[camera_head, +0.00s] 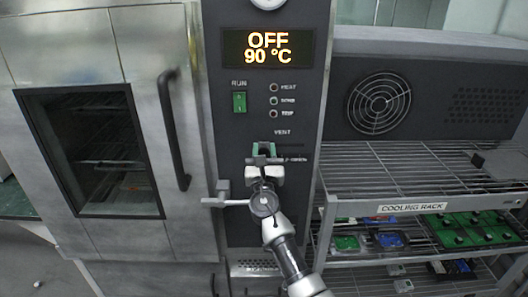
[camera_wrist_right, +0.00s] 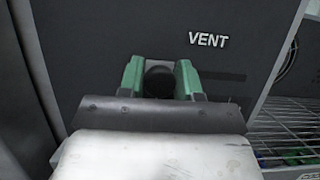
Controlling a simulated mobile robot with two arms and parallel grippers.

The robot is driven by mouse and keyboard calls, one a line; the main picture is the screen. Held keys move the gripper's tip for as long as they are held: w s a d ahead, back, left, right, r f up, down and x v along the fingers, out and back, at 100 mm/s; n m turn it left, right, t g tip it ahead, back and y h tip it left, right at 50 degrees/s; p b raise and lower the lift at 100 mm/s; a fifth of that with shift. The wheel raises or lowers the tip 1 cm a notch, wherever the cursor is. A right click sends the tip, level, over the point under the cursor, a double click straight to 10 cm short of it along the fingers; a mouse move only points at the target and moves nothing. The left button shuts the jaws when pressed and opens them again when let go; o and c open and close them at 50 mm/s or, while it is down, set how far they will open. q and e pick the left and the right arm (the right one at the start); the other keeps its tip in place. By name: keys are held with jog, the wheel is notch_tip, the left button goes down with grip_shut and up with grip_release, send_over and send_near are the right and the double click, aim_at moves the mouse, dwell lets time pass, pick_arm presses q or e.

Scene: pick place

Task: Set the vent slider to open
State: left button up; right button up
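The vent slider is on the dark control panel (camera_head: 230,150), under the VENT label. Its black round knob (camera_wrist_right: 160,78) shows in the right wrist view. My right gripper (camera_head: 264,149) is at the slider, with its green fingers (camera_wrist_right: 188,80) one on each side of the knob. They sit close against it and look shut on it. The slot to the right of the knob shows as a faint dark strip (camera_wrist_right: 224,75). In the head view the gripper hides the knob. My left gripper is not in view.
The display (camera_head: 268,48) reads OFF, 90 °C. A green RUN switch (camera_head: 239,102) and several indicator lamps are above the slider. The oven door handle (camera_head: 173,130) stands out at left. A wire cooling rack (camera_head: 410,165) with trays and a fan grille (camera_head: 379,103) are at right.

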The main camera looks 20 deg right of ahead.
aim_at(302, 140)
grip_shut()
jog(key=s+d, duration=0.1)
jog(key=d, duration=0.2)
jog(key=s+d+p, duration=0.1)
jog(key=d, duration=0.2)
jog(key=s+d, duration=0.1)
jog(key=d, duration=0.3)
jog(key=shift+w, duration=0.1)
jog(key=o, duration=0.6)
grip_release()
jog(key=shift+o, duration=1.2)
jog(key=shift+d, duration=0.2)
jog(key=shift+a, duration=0.1)
